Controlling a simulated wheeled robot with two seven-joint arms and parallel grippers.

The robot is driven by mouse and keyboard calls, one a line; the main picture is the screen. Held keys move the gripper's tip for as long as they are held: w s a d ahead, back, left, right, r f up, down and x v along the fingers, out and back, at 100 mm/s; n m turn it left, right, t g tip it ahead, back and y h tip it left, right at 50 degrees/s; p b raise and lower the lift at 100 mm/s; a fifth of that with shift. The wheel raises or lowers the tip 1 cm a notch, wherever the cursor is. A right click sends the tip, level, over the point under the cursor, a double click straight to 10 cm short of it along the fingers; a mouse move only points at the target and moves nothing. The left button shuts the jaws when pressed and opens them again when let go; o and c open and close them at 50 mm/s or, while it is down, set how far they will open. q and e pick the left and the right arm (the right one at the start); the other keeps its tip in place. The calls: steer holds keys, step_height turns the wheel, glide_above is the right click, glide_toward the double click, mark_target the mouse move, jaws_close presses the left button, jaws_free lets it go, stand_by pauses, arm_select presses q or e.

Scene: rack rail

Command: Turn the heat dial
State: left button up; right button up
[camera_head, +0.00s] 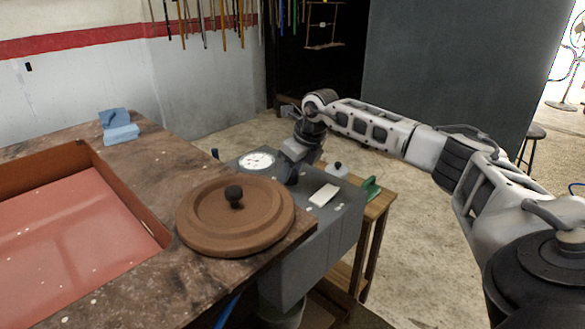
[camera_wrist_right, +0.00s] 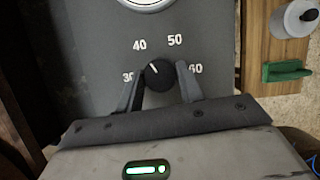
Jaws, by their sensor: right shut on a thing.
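The heat dial (camera_wrist_right: 157,76) is a round black knob with a white pointer line, on a grey panel printed 30, 40, 50 and 60. Its pointer tilts up and left, toward the 40. My right gripper (camera_wrist_right: 160,71) has one finger on each side of the dial and is shut on it. In the head view my right gripper (camera_head: 291,168) reaches down to the grey control box (camera_head: 331,227); the wrist and fingers hide the dial there. My left gripper is out of view.
A white round gauge (camera_head: 257,160) is on the box, left of my gripper. A brown round lid (camera_head: 265,226) with a black knob lies on the workbench beside the box. A green-handled tool (camera_head: 371,188) and a white-grey container (camera_head: 337,169) are on a wooden stand to the right.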

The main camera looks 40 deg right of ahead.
steer(key=m+h+p, duration=0.1)
steer(key=m, duration=0.2)
steer(key=shift+a+r+p, duration=0.1)
steer(key=shift+r+p, duration=0.05)
steer(key=shift+p, duration=0.2)
steer(key=m+h, duration=0.1)
steer(key=m, duration=0.2)
steer(key=shift+w+a+m+p, duration=0.1)
steer(key=shift+m+p, duration=0.2)
steer(key=shift+p, duration=0.1)
steer(key=m+g+h, duration=0.1)
steer(key=m, duration=0.2)
steer(key=shift+m+h, duration=0.3)
steer(key=m, duration=0.1)
steer(key=m+g+h, duration=0.1)
steer(key=m, duration=0.1)
steer(key=shift+w+a+m, duration=0.15)
steer(key=shift+m, duration=0.15)
steer(key=m+g, duration=0.1)
steer(key=m, duration=0.3)
steer(key=shift+w+m+g+h, duration=0.1)
steer(key=shift+m+g+h, duration=0.2)
steer(key=shift+g, duration=0.1)
steer(key=m+g, duration=0.1)
steer(key=m, duration=0.3)
steer(key=shift+w+m+g, duration=0.1)
steer(key=shift+m+g, duration=0.3)
steer(key=o, duration=1)
